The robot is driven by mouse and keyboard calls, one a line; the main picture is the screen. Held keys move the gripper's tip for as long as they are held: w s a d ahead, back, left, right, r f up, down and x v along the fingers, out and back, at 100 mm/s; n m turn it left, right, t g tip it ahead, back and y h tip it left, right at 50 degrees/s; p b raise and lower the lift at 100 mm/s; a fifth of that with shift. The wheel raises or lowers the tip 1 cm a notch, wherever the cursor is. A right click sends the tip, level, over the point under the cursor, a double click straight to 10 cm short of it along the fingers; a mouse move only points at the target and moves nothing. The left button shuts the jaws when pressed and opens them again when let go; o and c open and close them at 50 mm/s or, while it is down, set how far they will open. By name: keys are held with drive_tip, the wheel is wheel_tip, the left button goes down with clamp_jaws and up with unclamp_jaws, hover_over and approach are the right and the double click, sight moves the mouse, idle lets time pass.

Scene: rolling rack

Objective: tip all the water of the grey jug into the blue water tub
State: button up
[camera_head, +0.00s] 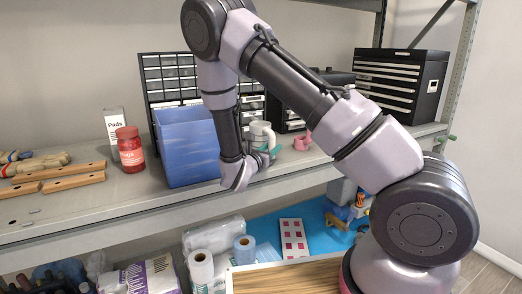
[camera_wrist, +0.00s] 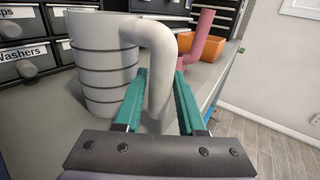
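The grey jug (camera_head: 261,134) is upright at the shelf, to the right of the blue water tub (camera_head: 190,150). In the wrist view the ribbed jug (camera_wrist: 103,65) fills the left half, its curved handle between my fingers. In the head view my gripper (camera_head: 270,150) is at the jug's right side, partly behind my arm. The tub stands on the shelf with its inside hidden. The water in the jug is not visible.
A red jar (camera_head: 130,150) and a Pads box (camera_head: 115,126) stand left of the tub. A pink mug (camera_head: 302,142) is right of the jug. Drawer cabinets (camera_head: 170,78) and a black tool chest (camera_head: 402,82) line the back. Wooden bars (camera_head: 74,183) lie at left.

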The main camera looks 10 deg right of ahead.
clamp_jaws()
idle(1.2)
